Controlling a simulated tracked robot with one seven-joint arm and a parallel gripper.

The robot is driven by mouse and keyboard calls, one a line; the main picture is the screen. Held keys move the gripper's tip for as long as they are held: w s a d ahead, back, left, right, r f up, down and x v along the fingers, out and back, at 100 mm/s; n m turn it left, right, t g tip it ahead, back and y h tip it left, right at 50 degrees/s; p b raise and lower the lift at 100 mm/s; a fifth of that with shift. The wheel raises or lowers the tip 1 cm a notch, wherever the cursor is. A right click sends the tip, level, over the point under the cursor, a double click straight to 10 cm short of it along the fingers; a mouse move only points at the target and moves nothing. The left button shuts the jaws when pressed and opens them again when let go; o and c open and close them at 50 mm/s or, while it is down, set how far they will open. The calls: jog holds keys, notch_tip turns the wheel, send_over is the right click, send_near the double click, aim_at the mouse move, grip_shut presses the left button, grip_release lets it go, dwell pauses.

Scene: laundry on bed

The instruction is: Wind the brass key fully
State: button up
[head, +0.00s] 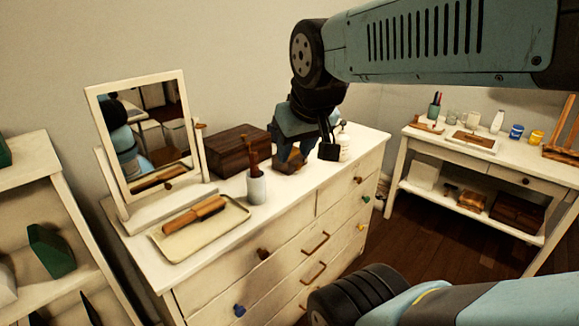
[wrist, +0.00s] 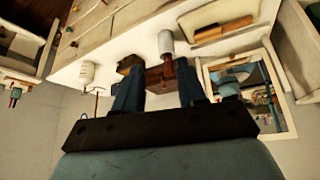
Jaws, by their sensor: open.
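A small brown wooden box (head: 291,164) sits on top of the white dresser, directly below my gripper in the head view. It also shows in the wrist view (wrist: 129,63), beside the tip of the left finger. I cannot make out a brass key on it; the gripper hides part of the box and the picture is small. My gripper (head: 292,150) points down over the dresser. In the wrist view, the two blue fingers of my gripper (wrist: 158,72) stand apart, with nothing held between them.
On the dresser (head: 340,170) are a larger dark wooden box (head: 240,150), a white cup (head: 257,188) with a brown handle, a tray (head: 235,219) with a brush (head: 195,215), a mirror (head: 92,110) and a white bottle (head: 344,145). A side table (head: 400,150) stands right.

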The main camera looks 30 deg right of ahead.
jog(key=w+d+f+n+t+h, duration=0.1)
jog(key=w+d+f+n+t, duration=0.15)
jog(key=w+d+f, duration=0.45)
jog(key=w+d+f+n+t+h, duration=0.2)
jog(key=w+d+f+n, duration=0.1)
jog(key=w+d, duration=0.8)
jog(key=n+t+y, duration=0.4)
jog(key=n+y, duration=0.2)
send_near(300, 167)
jog(key=shift+m, duration=0.25)
jog(key=x, duration=0.8)
jog(key=shift+f, duration=0.1)
